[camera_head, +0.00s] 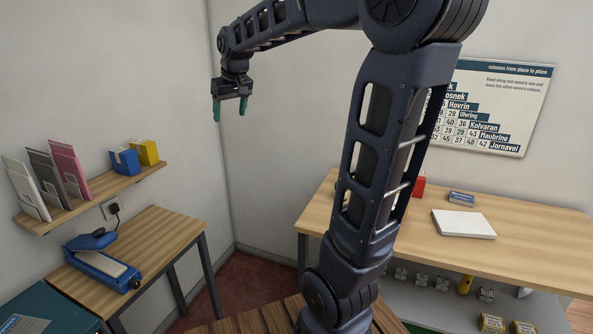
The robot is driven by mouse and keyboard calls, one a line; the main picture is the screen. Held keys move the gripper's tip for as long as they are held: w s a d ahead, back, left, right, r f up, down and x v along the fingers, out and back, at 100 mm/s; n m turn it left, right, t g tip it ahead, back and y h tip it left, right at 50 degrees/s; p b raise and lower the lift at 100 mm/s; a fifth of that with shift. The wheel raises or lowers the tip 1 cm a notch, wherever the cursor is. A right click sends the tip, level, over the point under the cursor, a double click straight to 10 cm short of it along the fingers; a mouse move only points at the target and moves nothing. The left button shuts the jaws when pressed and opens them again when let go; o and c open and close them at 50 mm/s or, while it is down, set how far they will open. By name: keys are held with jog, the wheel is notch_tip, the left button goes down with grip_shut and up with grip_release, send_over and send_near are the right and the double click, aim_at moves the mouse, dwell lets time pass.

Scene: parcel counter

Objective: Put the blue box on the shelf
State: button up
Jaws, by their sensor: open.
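A blue box (124,161) stands upright on the wooden wall shelf (95,188) at the left, near the shelf's right end. A yellow box (146,152) stands on the shelf just to its right. My gripper (230,110) hangs fingers down in the air, to the right of the shelf and higher in the picture. Its two green fingers are apart with nothing between them. A small flat blue item (461,198) lies on the right table; I cannot tell whether it is a box.
Upright white, grey and pink folders (68,171) fill the shelf's left part. A blue device (102,268) sits on the small table (165,236) below. The right table (540,235) holds a white slab (463,223) and a red object (419,186), partly hidden by my arm.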

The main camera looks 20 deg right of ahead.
jog(key=s+d+f+m, duration=0.1)
jog(key=s+d+f, duration=0.2)
jog(key=s, duration=0.5)
jog(key=s+d+f+m, duration=0.1)
jog(key=s+d+f, duration=0.3)
jog(key=s, duration=0.4)
jog(key=s+d+f+m+h, duration=0.1)
jog(key=s+d+f, duration=0.3)
jog(key=s, duration=0.4)
jog(key=shift+d+f+m, duration=0.2)
jog(key=shift+d+m, duration=0.1)
jog(key=shift+d, duration=0.05)
